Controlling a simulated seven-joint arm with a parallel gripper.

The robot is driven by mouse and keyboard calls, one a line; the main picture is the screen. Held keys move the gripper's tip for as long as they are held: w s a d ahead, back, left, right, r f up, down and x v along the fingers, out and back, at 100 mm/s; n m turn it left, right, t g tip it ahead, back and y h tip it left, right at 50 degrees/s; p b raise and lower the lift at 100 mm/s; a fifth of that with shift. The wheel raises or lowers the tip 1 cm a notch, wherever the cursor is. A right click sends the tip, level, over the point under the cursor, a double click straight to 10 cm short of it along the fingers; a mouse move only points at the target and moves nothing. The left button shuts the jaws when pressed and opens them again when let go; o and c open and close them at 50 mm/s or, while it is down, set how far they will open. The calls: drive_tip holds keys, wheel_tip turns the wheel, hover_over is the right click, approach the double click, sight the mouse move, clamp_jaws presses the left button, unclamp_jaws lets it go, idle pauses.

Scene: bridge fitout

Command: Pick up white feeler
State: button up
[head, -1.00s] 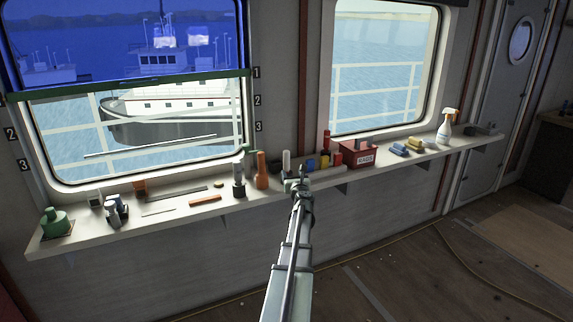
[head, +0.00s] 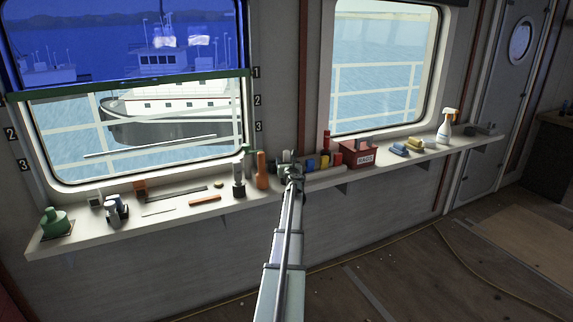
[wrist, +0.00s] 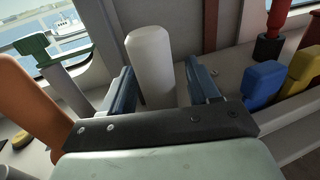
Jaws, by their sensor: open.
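The white feeler (wrist: 152,60) is a plain white upright rod with a rounded top, seen in the wrist view. My gripper (wrist: 160,72) is open, with one blue-grey finger to the left of the feeler and one to the right. The feeler appears between the fingers, closer to the left one; a gap shows on the right. Its lower end is hidden behind the dark gripper bar. In the head view my gripper (head: 291,170) is at the shelf and hides most or all of the feeler.
An orange tool (head: 262,170) stands just left on the window shelf (head: 100,229). Blue (wrist: 263,84) and yellow (wrist: 303,72) pieces sit close on the right, before a red box (head: 362,155). A green-headed tool (wrist: 45,50) stands behind left. The window wall is behind.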

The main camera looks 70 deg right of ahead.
drive_tip(key=shift+w+d, duration=0.15)
drive_tip(key=shift+d, duration=0.1)
drive_tip(key=c, duration=1.1)
drive_tip(key=shift+r, duration=0.15)
wheel_tip(320, 180, up, 10)
drive_tip(key=shift+f, duration=0.1)
